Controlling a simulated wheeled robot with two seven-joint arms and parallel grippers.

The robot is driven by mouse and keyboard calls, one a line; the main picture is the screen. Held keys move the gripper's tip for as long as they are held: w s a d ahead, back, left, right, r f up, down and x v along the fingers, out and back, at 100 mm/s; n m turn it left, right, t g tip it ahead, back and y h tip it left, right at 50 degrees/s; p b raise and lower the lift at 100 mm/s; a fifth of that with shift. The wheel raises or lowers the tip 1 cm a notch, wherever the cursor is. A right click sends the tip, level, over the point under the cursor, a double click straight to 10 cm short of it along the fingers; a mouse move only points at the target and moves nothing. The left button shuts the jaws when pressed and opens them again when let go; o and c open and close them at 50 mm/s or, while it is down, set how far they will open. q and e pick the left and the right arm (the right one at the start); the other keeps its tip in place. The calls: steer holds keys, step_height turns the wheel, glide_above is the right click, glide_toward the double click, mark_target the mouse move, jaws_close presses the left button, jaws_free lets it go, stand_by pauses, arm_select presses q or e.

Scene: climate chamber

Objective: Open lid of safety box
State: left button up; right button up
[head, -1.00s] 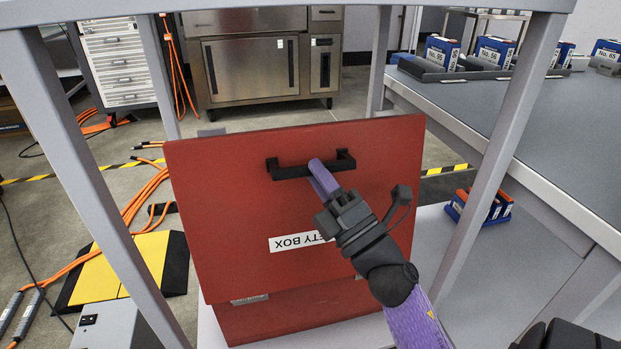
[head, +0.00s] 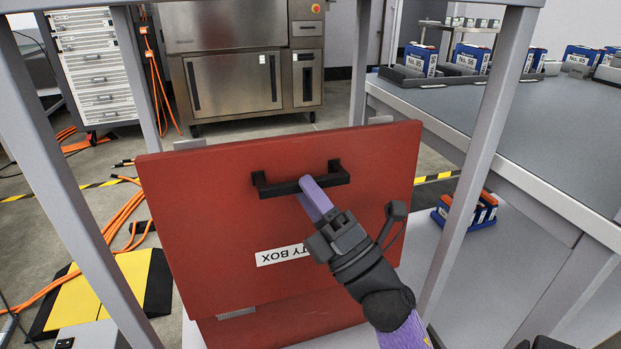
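The red safety box shows its lid (head: 215,215) raised and steeply tilted, with its outer face towards me. A white label (head: 283,255) on the lid reads upside down and is partly covered by my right gripper. The black bar handle (head: 277,189) is near the lid's upper edge. My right gripper (head: 310,190) has its purple fingers at the middle of this handle and looks shut on it. The red box body (head: 290,325) shows below the lid; its inside is hidden behind the lid. My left gripper is not in view.
Grey frame posts stand left (head: 75,180) and right (head: 478,165) of the box. A grey table (head: 480,115) with blue boxes is at the right. Orange cables (head: 118,225) and a yellow-black ramp (head: 90,290) lie on the floor at the left.

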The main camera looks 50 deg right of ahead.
steer(key=shift+o, duration=0.3)
steer(key=v, duration=0.7)
steer(key=shift+s, duration=0.25)
steer(key=shift+f, duration=0.1)
